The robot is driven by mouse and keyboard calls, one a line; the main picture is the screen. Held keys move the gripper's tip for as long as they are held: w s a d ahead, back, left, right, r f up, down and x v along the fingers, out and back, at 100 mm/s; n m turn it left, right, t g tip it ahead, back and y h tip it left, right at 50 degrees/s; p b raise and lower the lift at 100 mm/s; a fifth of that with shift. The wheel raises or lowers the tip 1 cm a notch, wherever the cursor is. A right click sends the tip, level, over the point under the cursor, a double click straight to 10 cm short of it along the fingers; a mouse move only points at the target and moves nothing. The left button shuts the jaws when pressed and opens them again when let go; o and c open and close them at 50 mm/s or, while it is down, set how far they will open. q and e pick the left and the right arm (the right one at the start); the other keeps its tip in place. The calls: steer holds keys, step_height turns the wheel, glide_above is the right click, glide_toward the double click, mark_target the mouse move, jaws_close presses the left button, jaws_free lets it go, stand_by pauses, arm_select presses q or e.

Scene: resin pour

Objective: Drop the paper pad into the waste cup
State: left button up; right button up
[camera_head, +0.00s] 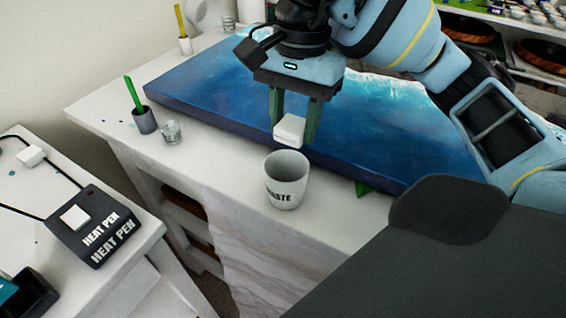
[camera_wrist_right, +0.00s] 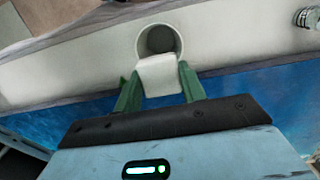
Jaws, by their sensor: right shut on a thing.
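The white paper pad (camera_head: 289,130) is held between the green fingers of my right gripper (camera_head: 292,128). In the right wrist view the pad (camera_wrist_right: 158,76) sits between the fingertips of the right gripper (camera_wrist_right: 158,84). The white waste cup (camera_head: 286,181), marked "WASTE", stands upright on the table's front strip. In the head view the pad is just above and behind the cup's far rim. In the right wrist view the pad overlaps the near edge of the cup's mouth (camera_wrist_right: 160,38). The part of the cup's inside that shows looks empty. My left gripper is not in view.
A blue resin panel (camera_head: 215,100) covers much of the white table. A grey cup with a green stick (camera_head: 144,119) and a small glass jar (camera_head: 171,132) stand to the left. A heat pen unit (camera_head: 88,225) sits on a separate table at the lower left.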

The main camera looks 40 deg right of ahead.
steer(key=o, duration=0.6)
steer(key=shift+c, duration=0.2)
steer(key=o, duration=0.5)
steer(key=shift+c, duration=0.2)
steer(key=shift+o, duration=0.4)
steer(key=shift+w+d+r+p, duration=0.15)
steer(key=shift+r+p, duration=0.25)
steer(key=shift+r, duration=0.9)
steer(key=shift+s+d+r+p, duration=0.15)
steer(key=shift+r+p, duration=0.2)
steer(key=shift+r, duration=0.95)
steer(key=shift+w+d+r+p, duration=0.15)
steer(key=shift+r+p, duration=0.25)
steer(key=shift+r, duration=0.9)
